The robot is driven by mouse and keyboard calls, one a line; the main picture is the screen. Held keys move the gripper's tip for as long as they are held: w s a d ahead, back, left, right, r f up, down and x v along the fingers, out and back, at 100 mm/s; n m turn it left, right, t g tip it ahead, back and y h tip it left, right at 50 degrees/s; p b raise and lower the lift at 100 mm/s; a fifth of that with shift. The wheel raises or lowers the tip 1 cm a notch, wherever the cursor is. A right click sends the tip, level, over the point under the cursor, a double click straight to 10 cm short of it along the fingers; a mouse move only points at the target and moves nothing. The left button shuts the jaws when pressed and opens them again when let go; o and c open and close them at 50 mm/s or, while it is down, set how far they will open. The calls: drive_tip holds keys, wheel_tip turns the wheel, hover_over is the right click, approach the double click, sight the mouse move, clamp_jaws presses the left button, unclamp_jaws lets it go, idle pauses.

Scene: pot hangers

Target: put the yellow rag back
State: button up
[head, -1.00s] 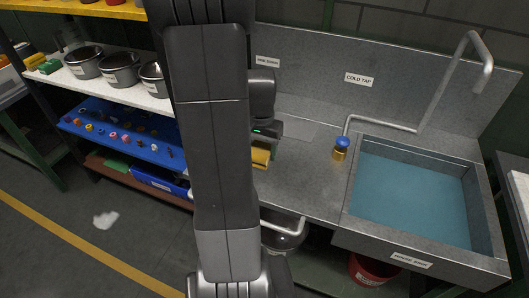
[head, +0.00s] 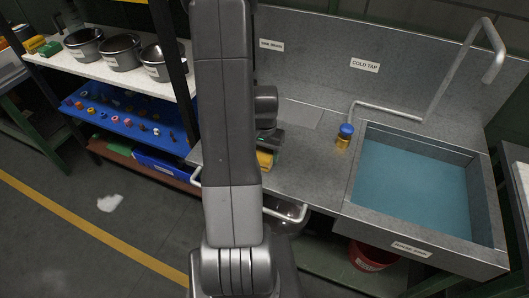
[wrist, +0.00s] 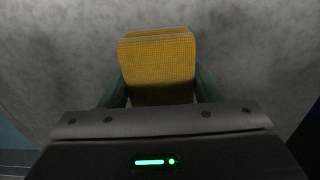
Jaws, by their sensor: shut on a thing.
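The yellow rag (wrist: 157,58) is a folded, woven cloth between the two green fingers of my gripper (wrist: 160,92) in the wrist view. My gripper is shut on it. Grey counter surface shows behind the rag; I cannot tell whether the rag touches it. In the head view a small yellow part of the rag (head: 264,160) shows beside my arm, over the left part of the grey counter (head: 305,178). My arm hides most of the gripper there.
The sink (head: 412,190) holds blue water at the right, with a pipe tap (head: 430,95). A blue-capped jar (head: 344,138) stands left of it. Shelves at the left hold steel pots (head: 120,54), a blue board (head: 130,118) with small parts, and a yellow item (head: 35,43).

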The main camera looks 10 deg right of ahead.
sight(265, 151)
drive_tip(key=shift+f, duration=0.2)
drive_tip(key=shift+f, duration=0.15)
drive_tip(key=o, duration=0.9)
drive_tip(key=shift+o, duration=0.2)
wheel_tip(265, 151, up, 12)
drive_tip(key=shift+r+b, duration=0.25)
drive_tip(key=shift+b, duration=0.1)
